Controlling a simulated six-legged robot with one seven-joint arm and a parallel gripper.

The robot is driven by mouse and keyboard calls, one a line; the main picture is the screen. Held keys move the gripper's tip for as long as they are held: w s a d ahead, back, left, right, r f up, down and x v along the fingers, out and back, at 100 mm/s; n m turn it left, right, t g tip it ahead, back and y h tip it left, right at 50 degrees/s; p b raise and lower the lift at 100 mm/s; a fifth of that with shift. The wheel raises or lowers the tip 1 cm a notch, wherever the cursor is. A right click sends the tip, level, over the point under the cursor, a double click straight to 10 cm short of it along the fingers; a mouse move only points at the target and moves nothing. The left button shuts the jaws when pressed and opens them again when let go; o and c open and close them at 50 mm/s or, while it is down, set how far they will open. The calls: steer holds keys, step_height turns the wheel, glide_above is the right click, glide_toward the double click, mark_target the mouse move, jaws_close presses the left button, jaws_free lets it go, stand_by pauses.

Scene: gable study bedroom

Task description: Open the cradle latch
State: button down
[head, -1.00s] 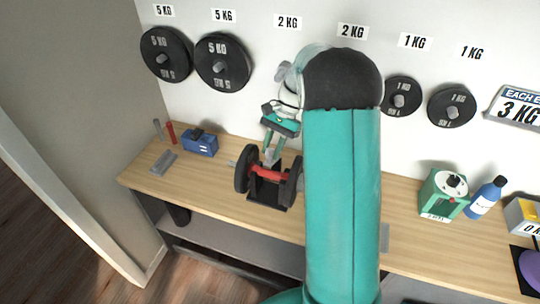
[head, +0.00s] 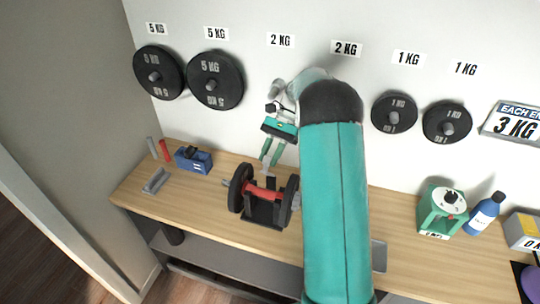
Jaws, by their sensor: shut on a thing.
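A black cradle (head: 264,212) stands on the wooden bench. A dumbbell with a red handle (head: 262,192) and dark end plates lies in it. My gripper (head: 269,164), with teal fingers, points down just behind the red handle. Its fingers are around a small grey piece (head: 268,172) at the back of the cradle, which looks like the cradle latch. The fingertips are small in the head view and the handle hides the latch's lower part. I cannot tell the latch's exact position.
A blue block (head: 194,160), a red cylinder (head: 165,150) and a grey tray (head: 156,181) are at left on the bench (head: 205,194). A green device (head: 442,212) and blue bottle (head: 484,214) stand at right. Weight plates (head: 215,80) hang on the wall behind.

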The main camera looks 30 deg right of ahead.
stand_by(0.3)
steer(key=c, duration=1.1)
jaws_free()
steer(key=shift+c, duration=0.2)
steer(key=s+a+r, duration=0.3)
steer(key=s+r, duration=1)
steer(key=shift+s+a, duration=0.25)
steer(key=shift+a, duration=0.05)
steer(key=shift+c, duration=0.5)
